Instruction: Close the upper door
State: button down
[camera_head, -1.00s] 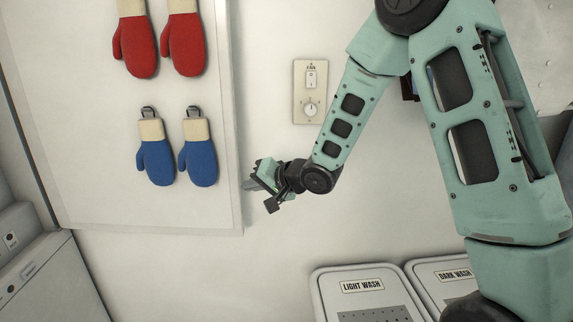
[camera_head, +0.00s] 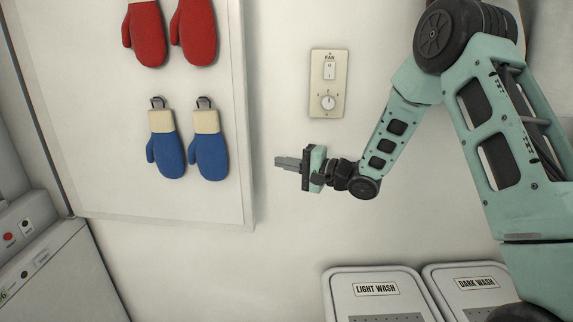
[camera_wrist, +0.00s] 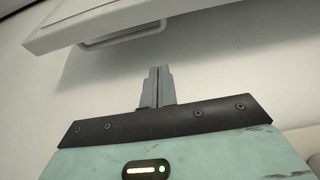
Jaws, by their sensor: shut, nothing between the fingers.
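A large white panel (camera_head: 100,120) fills the upper left of the head view, with a thin right edge and two pairs of mittens hung on it. It looks like the upper door, but I cannot tell how far open it stands. My gripper (camera_head: 278,162) is just right of this edge, pointing left, shut and empty, with a gap between. In the wrist view the shut fingers (camera_wrist: 160,72) point up toward a white panel edge (camera_wrist: 100,22) with a bar handle (camera_wrist: 122,36) under it. The fingertips appear apart from the handle.
A fan switch plate (camera_head: 328,84) is on the wall above my gripper. Light wash (camera_head: 376,289) and dark wash (camera_head: 478,283) bins stand below right. Machines (camera_head: 60,270) stand at lower left. Red mittens (camera_head: 146,35) and blue mittens (camera_head: 209,156) hang on the panel. The wall below my gripper is clear.

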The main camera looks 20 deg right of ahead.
aim_at(263, 158)
jog(key=x, duration=0.6)
jog(key=shift+w+a+p, duration=0.2)
jog(key=shift+a+p, duration=0.05)
jog(key=shift+p, duration=0.1)
jog(key=shift+a, duration=0.35)
jog(key=shift+s+a+p, duration=0.15)
jog(key=shift+s+a, duration=0.2)
jog(key=shift+s, duration=0.45)
jog(key=shift+s+a+p, duration=0.15)
jog(key=shift+s+a, duration=0.25)
jog(key=shift+s, duration=0.4)
